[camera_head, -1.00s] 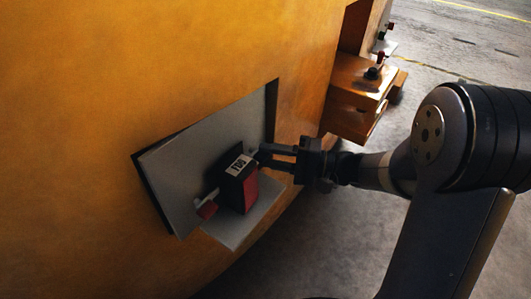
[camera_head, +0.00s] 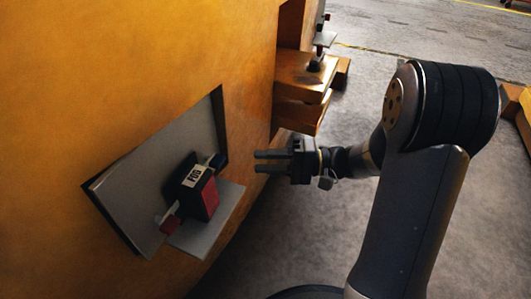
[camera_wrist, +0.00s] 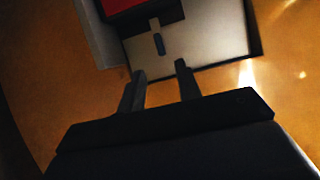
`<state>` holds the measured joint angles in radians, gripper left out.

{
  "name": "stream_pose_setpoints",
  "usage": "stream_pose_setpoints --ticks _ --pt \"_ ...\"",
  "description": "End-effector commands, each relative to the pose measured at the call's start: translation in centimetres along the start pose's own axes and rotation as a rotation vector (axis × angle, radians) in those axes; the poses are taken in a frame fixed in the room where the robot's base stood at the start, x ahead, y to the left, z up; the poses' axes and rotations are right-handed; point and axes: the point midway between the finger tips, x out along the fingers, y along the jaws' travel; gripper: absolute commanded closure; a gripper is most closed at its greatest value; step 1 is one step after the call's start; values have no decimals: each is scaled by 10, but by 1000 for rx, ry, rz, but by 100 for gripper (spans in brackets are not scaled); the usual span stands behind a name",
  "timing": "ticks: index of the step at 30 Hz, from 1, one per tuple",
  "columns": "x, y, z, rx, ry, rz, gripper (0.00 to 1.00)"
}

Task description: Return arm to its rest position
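My gripper (camera_head: 268,162) is in the middle of the head view, to the right of the recessed panel. Its two fingers are apart with nothing between them. In the wrist view the fingers (camera_wrist: 160,78) also stand apart and empty. A black box with a red face and a white label (camera_head: 200,192) sits on a small grey shelf (camera_head: 218,222) in front of a grey plate (camera_head: 125,205). Part of its red face shows at the top of the wrist view (camera_wrist: 122,5). The gripper is clear of the box.
The panel sits in a large orange casting (camera_head: 110,70). Behind my gripper, orange ledges (camera_head: 305,80) with a small dark fitting (camera_head: 315,62) stick out. Grey floor (camera_head: 400,35) lies open beyond. An orange object (camera_head: 524,110) stands at the right edge.

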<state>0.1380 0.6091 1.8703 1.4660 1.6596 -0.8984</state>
Motion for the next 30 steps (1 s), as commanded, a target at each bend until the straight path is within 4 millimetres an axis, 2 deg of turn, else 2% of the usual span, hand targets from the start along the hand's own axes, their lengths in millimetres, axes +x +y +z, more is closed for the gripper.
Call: stream_pose_setpoints --ticks 7,21,25,30 --pt "18 1 1 -1 -4 0 67" --pt "91 1 1 -2 -4 0 67" --pt "103 0 1 -3 -4 0 67" --pt "109 -1 0 -6 -1 2 67"
